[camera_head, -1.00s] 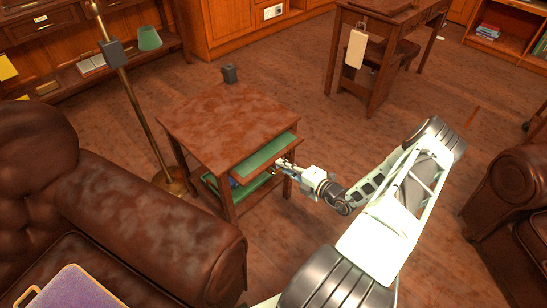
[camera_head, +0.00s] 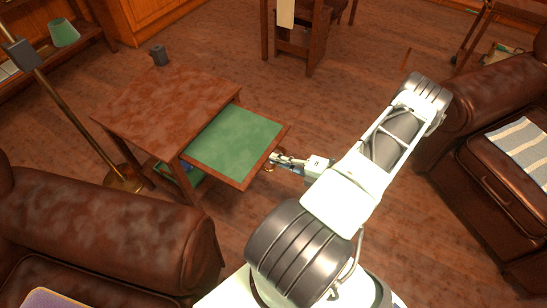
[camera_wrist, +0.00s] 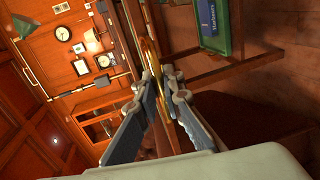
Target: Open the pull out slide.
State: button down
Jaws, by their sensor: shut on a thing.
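The pull out slide (camera_head: 236,142) is a flat board with a green top and a brown wooden edge. In the head view it sticks well out of the small side table (camera_head: 165,98), toward my arm. My gripper (camera_head: 274,160) is at the slide's outer front edge. In the wrist view the two fingers of my gripper (camera_wrist: 160,92) are closed around a brass-coloured pull (camera_wrist: 151,58) on the slide's front. The fingers hide part of the pull.
A brown leather armchair (camera_head: 110,235) stands in front of the side table, and another (camera_head: 490,110) stands at the right. A floor lamp (camera_head: 75,118) is at the left. A green shelf with a book (camera_wrist: 213,22) lies under the slide. Bare floor surrounds my gripper.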

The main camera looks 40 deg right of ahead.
jog(key=c, duration=2)
grip_release()
jog(key=shift+c, duration=0.2)
jog(key=v, duration=1.2)
jog(key=shift+a, duration=0.1)
